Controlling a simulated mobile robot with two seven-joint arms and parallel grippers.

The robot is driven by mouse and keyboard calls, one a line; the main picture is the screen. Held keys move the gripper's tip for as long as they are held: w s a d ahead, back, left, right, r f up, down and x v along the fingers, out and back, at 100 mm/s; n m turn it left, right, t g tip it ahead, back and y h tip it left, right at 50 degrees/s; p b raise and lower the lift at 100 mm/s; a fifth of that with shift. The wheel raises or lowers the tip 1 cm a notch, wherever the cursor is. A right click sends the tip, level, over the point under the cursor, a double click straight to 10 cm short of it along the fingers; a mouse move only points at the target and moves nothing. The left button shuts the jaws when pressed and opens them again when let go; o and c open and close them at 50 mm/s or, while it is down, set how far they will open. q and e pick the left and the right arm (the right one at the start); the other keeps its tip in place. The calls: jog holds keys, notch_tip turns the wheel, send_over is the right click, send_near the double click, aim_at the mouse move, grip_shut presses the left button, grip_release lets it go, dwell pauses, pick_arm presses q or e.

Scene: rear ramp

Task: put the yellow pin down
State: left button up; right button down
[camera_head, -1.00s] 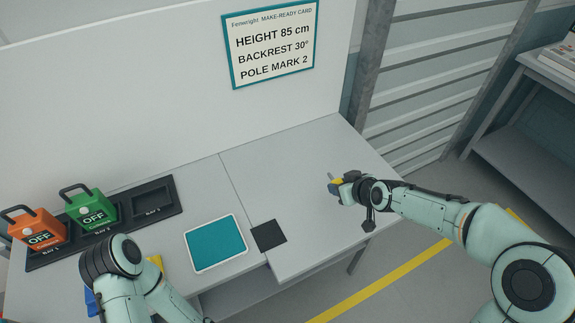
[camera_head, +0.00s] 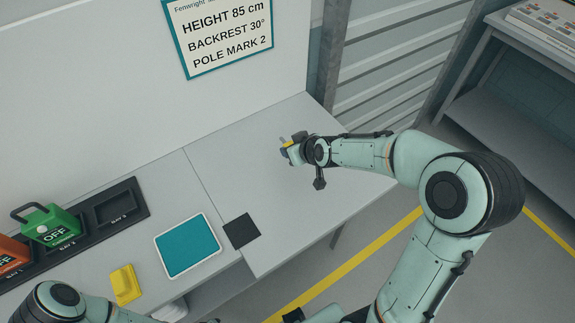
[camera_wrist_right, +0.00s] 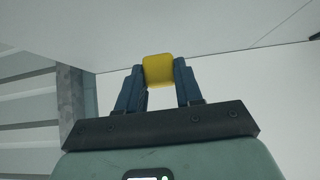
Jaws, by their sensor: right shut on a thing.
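My right gripper (camera_head: 287,147) is shut on the yellow pin (camera_head: 285,144), above the right part of the grey worktop (camera_head: 225,160). A thin grey end of the pin sticks out past the fingers. In the right wrist view the pin's yellow block (camera_wrist_right: 158,70) sits between the two blue fingers of the right gripper (camera_wrist_right: 160,84). I cannot tell how high the pin is over the worktop. My left arm shows at the lower left, with its gripper out of view.
A teal pad (camera_head: 187,246), a black square (camera_head: 241,231) and a yellow block (camera_head: 125,284) lie on the worktop. A black bay strip (camera_head: 90,232) holds a green OFF unit (camera_head: 50,225) and an orange one (camera_head: 12,257); one bay is empty. A card (camera_head: 222,35) hangs behind.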

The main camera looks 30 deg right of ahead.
jog(key=f, duration=0.1)
jog(key=s+f+b, duration=0.1)
jog(key=f, duration=0.1)
jog(key=shift+f, duration=0.15)
jog(key=shift+w+f+b, duration=0.15)
jog(key=shift+f+b, duration=0.15)
jog(key=shift+f, duration=0.75)
jog(key=shift+w+f+b, duration=0.1)
jog(key=shift+f+b, duration=0.15)
jog(key=shift+f, duration=0.8)
pick_arm(q)
jog(key=f, duration=0.1)
jog(key=s+f, duration=0.2)
jog(key=shift+s+f, duration=0.25)
jog(key=shift+f, duration=0.1)
pick_arm(e)
jog(key=shift+w, duration=0.1)
jog(key=shift+f, duration=0.15)
jog(key=c, duration=0.7)
grip_release()
jog(key=shift+c, duration=0.2)
pick_arm(q)
jog(key=shift+f, duration=0.2)
